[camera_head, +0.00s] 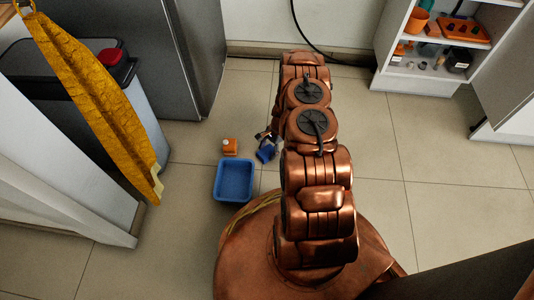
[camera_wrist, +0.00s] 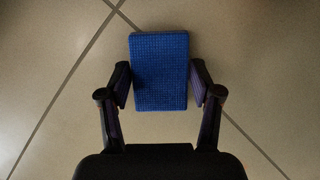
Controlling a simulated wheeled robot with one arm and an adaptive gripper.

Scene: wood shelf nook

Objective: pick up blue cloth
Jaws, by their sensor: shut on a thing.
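The blue cloth (camera_wrist: 159,72) is a flat, folded rectangle with a woven texture. In the wrist view it sits between the two fingers of my gripper (camera_wrist: 159,88), which are shut on its left and right sides. In the head view the blue cloth (camera_head: 265,153) shows small at my gripper (camera_head: 264,143), left of my arm. My arm hides part of the gripper there. I cannot tell whether the cloth touches the floor.
A blue bin (camera_head: 234,181) stands on the tiled floor, with a small orange object (camera_head: 230,146) just behind it. A yellow cloth (camera_head: 90,85) hangs at the left by a grey bin (camera_head: 147,120). A white shelf (camera_head: 405,82) stands back right. Floor right of my arm is clear.

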